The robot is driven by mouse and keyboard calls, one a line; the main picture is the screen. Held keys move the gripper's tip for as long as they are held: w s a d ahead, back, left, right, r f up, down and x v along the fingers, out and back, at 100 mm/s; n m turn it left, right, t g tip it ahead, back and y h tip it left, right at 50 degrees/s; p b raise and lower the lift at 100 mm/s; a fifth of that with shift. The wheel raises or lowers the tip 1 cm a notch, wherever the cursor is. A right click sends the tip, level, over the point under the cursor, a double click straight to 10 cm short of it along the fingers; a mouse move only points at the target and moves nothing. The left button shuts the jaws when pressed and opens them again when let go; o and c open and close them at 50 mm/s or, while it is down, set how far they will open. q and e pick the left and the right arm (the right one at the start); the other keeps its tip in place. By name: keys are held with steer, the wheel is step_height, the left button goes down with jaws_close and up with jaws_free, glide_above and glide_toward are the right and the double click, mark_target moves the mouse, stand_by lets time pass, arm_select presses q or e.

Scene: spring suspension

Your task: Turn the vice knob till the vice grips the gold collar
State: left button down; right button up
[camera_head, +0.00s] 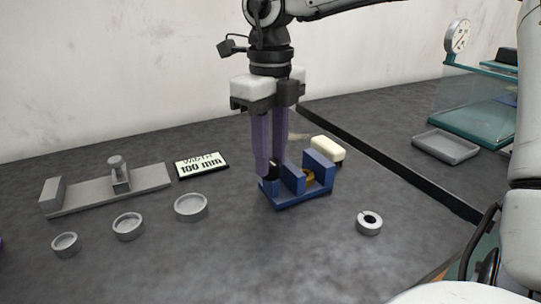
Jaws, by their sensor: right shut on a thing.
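The blue vice (318,166) stands on the dark table at the middle, with two upright blue jaws on a flat base. The gold collar (309,176) sits between the jaws, mostly hidden by them; I cannot tell whether both jaws touch it. My right gripper (271,172) points straight down at the vice's left end, its long purple fingers shut on the dark vice knob (274,168), which they largely hide.
A grey gauge with a sliding post (120,175), a "WIDTH 100 mm" sign (202,165) and several grey rings (191,207) lie left. A split ring (369,223) lies front right of the vice. A cream block (328,149) stands behind it; a grey tray (445,147) and dial scale (459,36) are right.

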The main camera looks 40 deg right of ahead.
mark_target(271, 162)
steer(key=shift+m, duration=0.6)
steer(key=o, duration=1.1)
steer(key=shift+c, duration=0.2)
step_height(271, 162, up, 10)
steer(key=p, duration=0.2)
steer(key=shift+r, duration=0.2)
